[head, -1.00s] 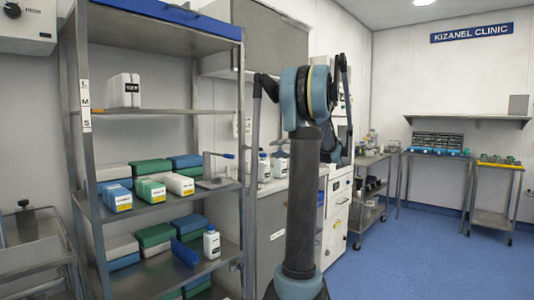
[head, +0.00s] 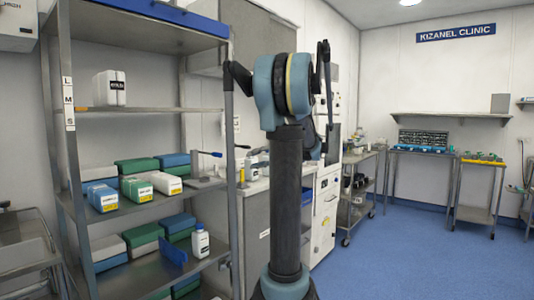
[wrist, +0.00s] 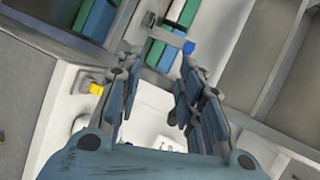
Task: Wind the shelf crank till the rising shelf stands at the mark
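The shelf crank (head: 203,181) is a grey metal piece with a blue handle (head: 210,154) at the right end of the middle shelf in the head view. The rising shelf (head: 150,110) carries a white container and has an orange tip (head: 82,109) at its left end. That tip looks roughly level with M on the label strip (head: 69,104), marked L, M, S. In the wrist view, my gripper (wrist: 160,64) is open and empty. The blue crank handle (wrist: 189,47) shows beyond its fingertips, apart from them. My gripper is not clear in the head view.
Green, blue and white boxes (head: 140,189) fill the shelves left of the crank. A white bottle (head: 200,242) stands on the shelf below. The blue floor (head: 420,255) at right is clear.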

